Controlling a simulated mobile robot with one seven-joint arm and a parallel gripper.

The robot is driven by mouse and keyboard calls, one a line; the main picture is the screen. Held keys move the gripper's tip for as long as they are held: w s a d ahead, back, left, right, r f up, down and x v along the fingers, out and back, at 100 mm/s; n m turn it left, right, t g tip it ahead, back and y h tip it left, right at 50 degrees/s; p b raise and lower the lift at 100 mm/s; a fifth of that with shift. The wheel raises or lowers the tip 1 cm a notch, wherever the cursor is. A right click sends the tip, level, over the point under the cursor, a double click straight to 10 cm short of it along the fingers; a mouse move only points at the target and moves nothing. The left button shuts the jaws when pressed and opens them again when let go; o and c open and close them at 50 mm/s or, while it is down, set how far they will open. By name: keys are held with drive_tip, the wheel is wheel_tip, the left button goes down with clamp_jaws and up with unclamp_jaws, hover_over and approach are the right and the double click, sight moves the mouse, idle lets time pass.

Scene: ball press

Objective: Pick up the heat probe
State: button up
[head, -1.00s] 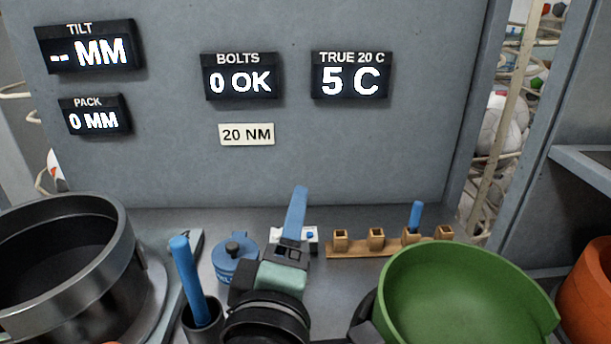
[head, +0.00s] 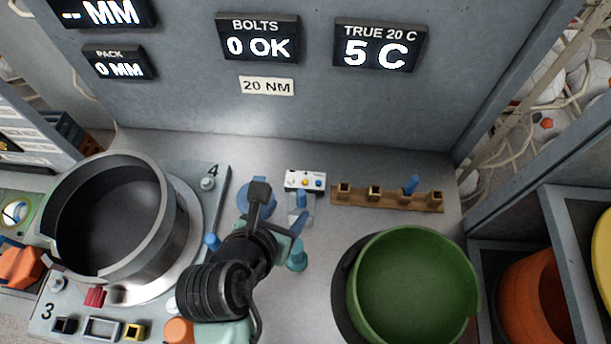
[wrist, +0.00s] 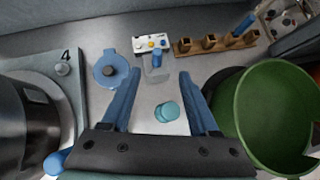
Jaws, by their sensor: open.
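My gripper (wrist: 160,76) is open and empty in the wrist view, its two blue fingers apart and pointing at the bench. Ahead of the fingertips, a small blue-topped stick (wrist: 157,59) stands in a pale grey holder beside a white box with coloured buttons (wrist: 152,43). It looks like the heat probe, but I cannot be sure. The head view shows the stick (head: 301,201) just beyond my gripper, which the arm partly hides. Another blue stick (head: 412,184) stands in the wooden rack (head: 372,197) to the right.
A teal round-topped piece (wrist: 167,112) lies below and between the fingers. A green bowl (head: 412,285) stands right, a dark metal ring-shaped vessel (head: 170,215) left. Another blue handle (head: 212,241) stands beside my arm.

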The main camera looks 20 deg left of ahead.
sight(300, 194)
drive_tip(key=x, duration=0.7)
drive_tip(key=shift+w+f, duration=0.15)
drive_tip(key=shift+f, duration=0.05)
drive_tip(key=shift+a+p+x, duration=0.15)
drive_tip(key=shift+p+x, duration=0.2)
drive_tip(key=shift+x, duration=0.95)
drive_tip(key=shift+a+p+x, duration=0.1)
drive_tip(key=shift+p+x, duration=0.2)
drive_tip(key=shift+x, duration=0.95)
clamp_jaws()
